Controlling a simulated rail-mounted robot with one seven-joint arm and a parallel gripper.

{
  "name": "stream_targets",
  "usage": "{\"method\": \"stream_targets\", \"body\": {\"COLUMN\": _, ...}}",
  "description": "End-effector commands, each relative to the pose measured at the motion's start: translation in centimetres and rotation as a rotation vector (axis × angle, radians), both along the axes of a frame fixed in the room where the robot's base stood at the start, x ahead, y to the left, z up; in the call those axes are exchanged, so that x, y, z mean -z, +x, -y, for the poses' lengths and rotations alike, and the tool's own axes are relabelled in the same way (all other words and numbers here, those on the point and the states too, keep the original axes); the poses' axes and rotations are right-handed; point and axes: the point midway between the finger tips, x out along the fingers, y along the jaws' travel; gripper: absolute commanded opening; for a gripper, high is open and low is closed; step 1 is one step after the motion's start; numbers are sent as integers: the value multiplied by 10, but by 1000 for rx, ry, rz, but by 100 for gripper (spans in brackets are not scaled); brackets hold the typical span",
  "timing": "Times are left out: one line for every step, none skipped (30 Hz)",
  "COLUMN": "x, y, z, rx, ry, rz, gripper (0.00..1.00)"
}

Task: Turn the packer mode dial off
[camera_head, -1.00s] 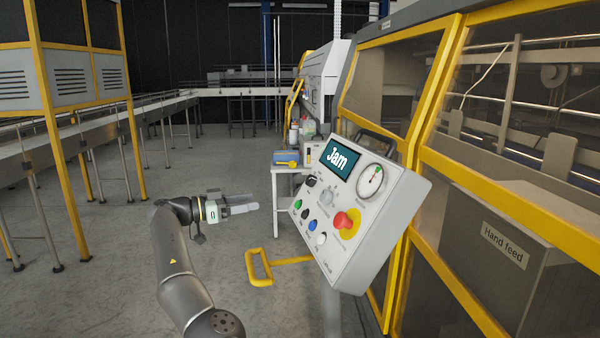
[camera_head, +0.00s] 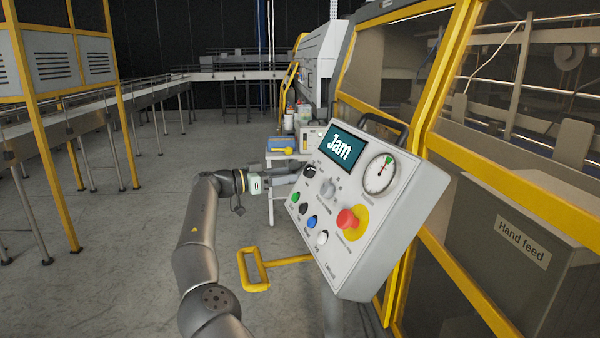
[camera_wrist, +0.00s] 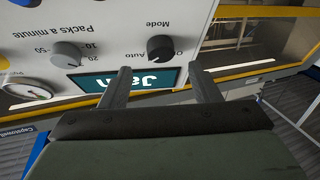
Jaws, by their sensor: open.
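The packer mode dial (camera_wrist: 160,48) is a black knob on the light grey control panel (camera_head: 370,265), beside the label "Mode" and the markings "Off" and "Auto". In the head view the dial (camera_head: 309,171) is a small dark knob at the panel's upper left, below the teal "Jam" screen (camera_head: 340,147). My gripper (camera_head: 286,172) is open and empty just left of the panel. In the wrist view its fingertips (camera_wrist: 160,70) are spread wider than the dial, which appears between and beyond them; contact is not visible.
A grey "Packs a minute" knob (camera_wrist: 67,55) sits beside the mode dial. The panel also bears a red emergency button (camera_head: 347,219), several push buttons and a round gauge (camera_head: 380,173). Open floor lies left.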

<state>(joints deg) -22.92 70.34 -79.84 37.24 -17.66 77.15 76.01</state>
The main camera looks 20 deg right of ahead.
Motion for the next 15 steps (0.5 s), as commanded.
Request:
{"method": "stream_targets", "body": {"x": -2, "y": -1, "z": 11, "rx": 3, "ry": 0, "rz": -1, "gripper": 56}}
{"method": "stream_targets", "body": {"x": -2, "y": -1, "z": 16, "rx": 2, "ry": 0, "rz": -1, "gripper": 56}}
{"method": "stream_targets", "body": {"x": -2, "y": -1, "z": 23, "rx": 3, "ry": 0, "rz": -1, "gripper": 56}}
{"method": "stream_targets", "body": {"x": -2, "y": -1, "z": 28, "rx": 2, "ry": 0, "rz": -1, "gripper": 56}}
{"method": "stream_targets", "body": {"x": -2, "y": -1, "z": 32, "rx": 1, "ry": 0, "rz": -1, "gripper": 56}}
{"method": "stream_targets", "body": {"x": -2, "y": -1, "z": 38, "rx": 2, "ry": 0, "rz": -1, "gripper": 56}}
{"method": "stream_targets", "body": {"x": -2, "y": -1, "z": 41, "rx": 2, "ry": 0, "rz": -1, "gripper": 56}}
{"method": "stream_targets", "body": {"x": -2, "y": -1, "z": 44, "rx": 1, "ry": 0, "rz": -2, "gripper": 56}}
{"method": "stream_targets", "body": {"x": -1, "y": -1, "z": 47, "rx": 1, "ry": 0, "rz": -1, "gripper": 56}}
{"method": "stream_targets", "body": {"x": -1, "y": -1, "z": 49, "rx": 0, "ry": 0, "rz": -1, "gripper": 56}}
{"method": "stream_targets", "body": {"x": -1, "y": -1, "z": 50, "rx": 0, "ry": 0, "rz": -1, "gripper": 56}}
{"method": "stream_targets", "body": {"x": -1, "y": -1, "z": 52, "rx": 0, "ry": 0, "rz": -1, "gripper": 56}}
{"method": "stream_targets", "body": {"x": 0, "y": -1, "z": 52, "rx": 0, "ry": 0, "rz": -1, "gripper": 56}}
{"method": "stream_targets", "body": {"x": 0, "y": -1, "z": 53, "rx": -1, "ry": 0, "rz": -1, "gripper": 56}}
{"method": "stream_targets", "body": {"x": 0, "y": -1, "z": 53, "rx": -1, "ry": 0, "rz": -1, "gripper": 56}}
